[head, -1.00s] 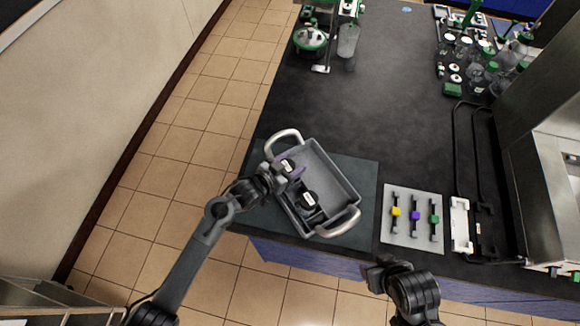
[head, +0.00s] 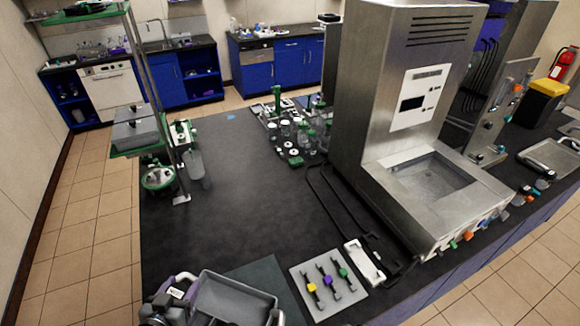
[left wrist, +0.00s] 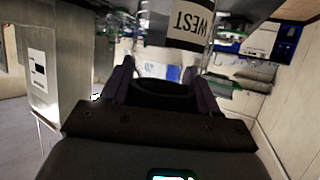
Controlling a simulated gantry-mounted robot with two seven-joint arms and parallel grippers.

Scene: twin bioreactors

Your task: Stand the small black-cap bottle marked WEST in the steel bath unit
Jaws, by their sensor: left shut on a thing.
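My left gripper (head: 179,289) is at the bottom left of the head view, over the left end of the grey tray (head: 238,284). In the left wrist view, its dark purple fingers (left wrist: 160,88) are shut around the black cap of the small bottle, whose white label (left wrist: 183,24) reads WEST upside down. The steel bath unit (head: 428,150) stands at the right of the bench, with an open sunken basin (head: 432,180). My right gripper is out of view.
A grey plate with yellow, purple and green clips (head: 328,287) lies right of the tray. A white holder (head: 364,263) and black tubing lie before the bath unit. The bench middle is clear.

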